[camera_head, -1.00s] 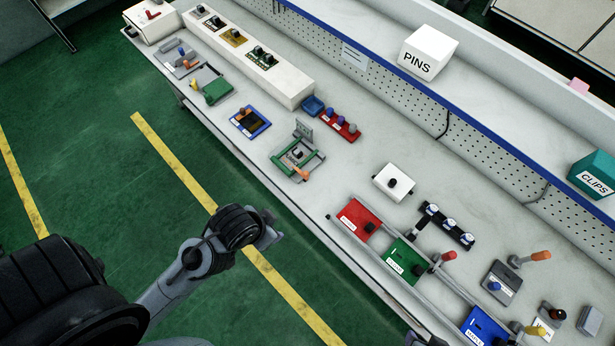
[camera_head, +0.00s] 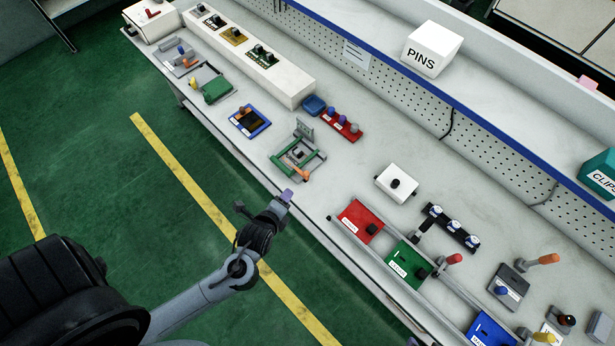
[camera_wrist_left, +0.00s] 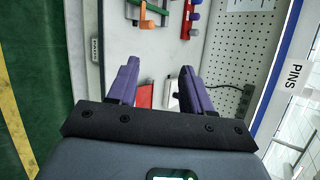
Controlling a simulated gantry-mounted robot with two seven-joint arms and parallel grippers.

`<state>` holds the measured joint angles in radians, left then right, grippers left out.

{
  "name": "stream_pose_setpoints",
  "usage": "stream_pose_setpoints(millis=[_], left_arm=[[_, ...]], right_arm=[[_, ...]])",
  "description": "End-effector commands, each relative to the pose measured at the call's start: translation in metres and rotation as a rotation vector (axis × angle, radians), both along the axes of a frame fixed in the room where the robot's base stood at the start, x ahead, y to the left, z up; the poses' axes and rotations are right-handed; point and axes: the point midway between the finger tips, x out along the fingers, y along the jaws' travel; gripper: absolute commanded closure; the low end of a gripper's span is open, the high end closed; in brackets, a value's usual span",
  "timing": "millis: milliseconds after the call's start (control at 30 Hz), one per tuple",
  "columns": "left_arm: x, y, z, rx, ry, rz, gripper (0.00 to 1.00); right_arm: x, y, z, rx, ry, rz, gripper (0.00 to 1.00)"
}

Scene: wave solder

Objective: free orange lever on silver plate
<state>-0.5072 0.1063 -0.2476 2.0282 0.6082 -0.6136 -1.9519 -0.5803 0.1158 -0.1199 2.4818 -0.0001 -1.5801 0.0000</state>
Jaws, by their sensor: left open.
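An orange lever (camera_head: 548,259) sits on a grey bracket beside a grey plate (camera_head: 507,286) with a blue knob, at the right of the bench. Another grey plate (camera_head: 181,64) with small coloured parts lies at the far left; its details are too small to tell. A third orange lever (camera_head: 303,175) is on the green frame (camera_head: 291,163) at mid-bench; it also shows in the left wrist view (camera_wrist_left: 148,25). My left gripper (camera_head: 287,194) is over the bench's front edge, below the green frame. Its purple fingers are apart and empty (camera_wrist_left: 159,78). A purple tip of my right gripper (camera_head: 412,341) barely shows at the bottom.
Red (camera_head: 359,221), green (camera_head: 405,265) and blue (camera_head: 487,331) plates stand along a rail at the front edge. A white box with a black knob (camera_head: 396,183) lies behind. A PINS box (camera_head: 433,49) stands on the shelf.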

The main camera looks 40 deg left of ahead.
Motion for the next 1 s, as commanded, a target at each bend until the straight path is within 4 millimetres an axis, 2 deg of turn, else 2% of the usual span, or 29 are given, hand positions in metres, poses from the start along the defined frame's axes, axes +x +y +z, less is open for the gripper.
stream_pose_setpoints(millis=[33, 167, 200, 333, 400, 500, 600, 700, 800, 1000], left_arm=[[0.005, 0.006, -0.035, 0.134, 0.002, -0.038, 0.5], [0.014, 0.024, -0.094, 0.57, 0.041, -0.131, 0.5], [0.017, 0.028, -0.113, 0.715, 0.066, -0.152, 0.5], [0.028, 0.033, -0.155, 1.082, 0.133, -0.177, 0.5], [0.036, 0.031, -0.173, 1.193, 0.144, -0.167, 0.5], [0.049, 0.026, -0.195, 1.257, 0.134, -0.144, 0.5], [0.068, 0.018, -0.209, 1.272, 0.114, -0.142, 0.5], [0.086, 0.01, -0.211, 1.272, 0.077, -0.135, 0.5], [0.099, 0.008, -0.209, 1.27, 0.053, -0.12, 0.5], [0.113, 0.013, -0.205, 1.27, 0.036, -0.108, 0.5]], right_arm=[[0.0, 0.0, -0.024, 0.001, 0.0, -0.001, 0.57], [0.0, 0.001, -0.068, 0.002, 0.0, -0.001, 0.57], [0.0, 0.001, -0.085, 0.002, 0.0, -0.001, 0.57], [0.0, 0.0, -0.134, 0.001, 0.004, -0.001, 0.57], [0.0, 0.0, -0.157, 0.0, 0.005, -0.001, 0.57], [0.0, 0.0, -0.185, -0.002, 0.005, 0.0, 0.57], [0.0, -0.001, -0.206, -0.005, 0.004, 0.003, 0.57], [-0.001, -0.002, -0.221, -0.008, 0.004, 0.005, 0.57], [0.0, -0.002, -0.23, -0.01, 0.004, 0.006, 0.57], [0.0, -0.002, -0.235, -0.01, 0.002, 0.006, 0.57]])
